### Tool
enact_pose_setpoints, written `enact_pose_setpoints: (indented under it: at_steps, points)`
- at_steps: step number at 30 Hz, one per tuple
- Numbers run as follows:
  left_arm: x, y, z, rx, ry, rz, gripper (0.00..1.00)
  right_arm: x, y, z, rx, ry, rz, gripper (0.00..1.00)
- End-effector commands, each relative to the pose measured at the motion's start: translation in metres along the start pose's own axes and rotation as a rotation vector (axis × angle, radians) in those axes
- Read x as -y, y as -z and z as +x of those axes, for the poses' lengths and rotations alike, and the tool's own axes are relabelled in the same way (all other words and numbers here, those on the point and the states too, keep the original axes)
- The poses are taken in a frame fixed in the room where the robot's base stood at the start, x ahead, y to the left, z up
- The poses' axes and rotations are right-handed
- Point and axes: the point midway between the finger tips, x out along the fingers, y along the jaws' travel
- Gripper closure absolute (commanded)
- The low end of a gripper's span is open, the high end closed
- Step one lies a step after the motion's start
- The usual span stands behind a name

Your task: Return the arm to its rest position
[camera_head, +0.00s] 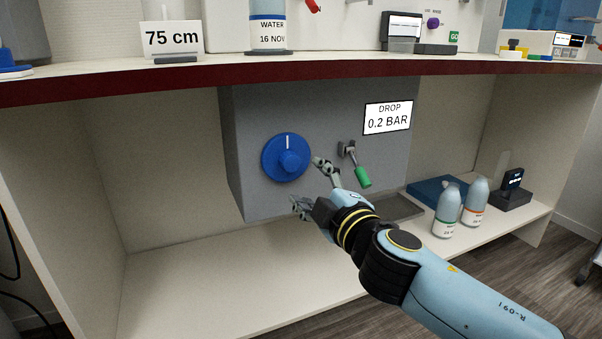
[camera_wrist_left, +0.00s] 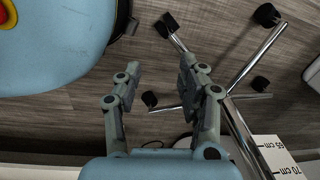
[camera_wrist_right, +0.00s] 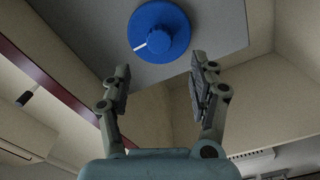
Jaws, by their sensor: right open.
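My right arm reaches in from the lower right in the head view. Its right gripper (camera_head: 305,182) is open and empty, in front of the grey box under the counter. Its fingers are near the lower right of the blue knob (camera_head: 285,158), with nothing between them. In the right wrist view the open right gripper (camera_wrist_right: 160,75) shows the blue knob (camera_wrist_right: 160,32) beyond its fingertips, apart from them. My left arm is not in the head view. In the left wrist view the left gripper (camera_wrist_left: 163,72) is open and empty above the wooden floor.
A valve with a green handle (camera_head: 362,177) sticks out of the box (camera_head: 250,120), right of the gripper. Bottles (camera_head: 447,210) stand at the right of the lower shelf (camera_head: 180,280). The red-edged counter (camera_head: 120,90) is above. A wheeled metal stand (camera_wrist_left: 250,70) is near the left gripper.

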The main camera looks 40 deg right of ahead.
Motion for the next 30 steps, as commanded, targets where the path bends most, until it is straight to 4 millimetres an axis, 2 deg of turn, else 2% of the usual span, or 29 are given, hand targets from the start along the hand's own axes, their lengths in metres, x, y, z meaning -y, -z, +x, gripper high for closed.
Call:
enact_pose_setpoints:
  at_steps: [3,6,24,26,29,30]
  points:
    - [0.000,0.000,0.000,0.000,0.000,0.000,0.60,0.001,0.000,-0.016,0.000,0.001,0.000,0.39]
    - [0.000,0.000,0.000,0.000,0.000,0.000,0.60,0.000,0.000,-0.022,0.000,0.000,0.000,0.39]
    - [0.000,0.000,0.000,0.000,0.000,0.000,0.60,0.002,-0.001,-0.025,0.003,0.005,-0.001,0.39]
    - [0.000,0.000,0.000,0.000,0.000,0.000,0.60,0.010,-0.006,-0.031,0.014,0.023,-0.002,0.39]
    - [0.000,0.000,0.000,0.000,0.000,0.000,0.60,0.043,-0.029,-0.044,0.075,0.098,0.044,0.39]
    - [0.000,0.000,0.000,0.000,0.000,0.000,0.60,0.061,-0.045,-0.053,0.125,0.142,0.083,0.39]
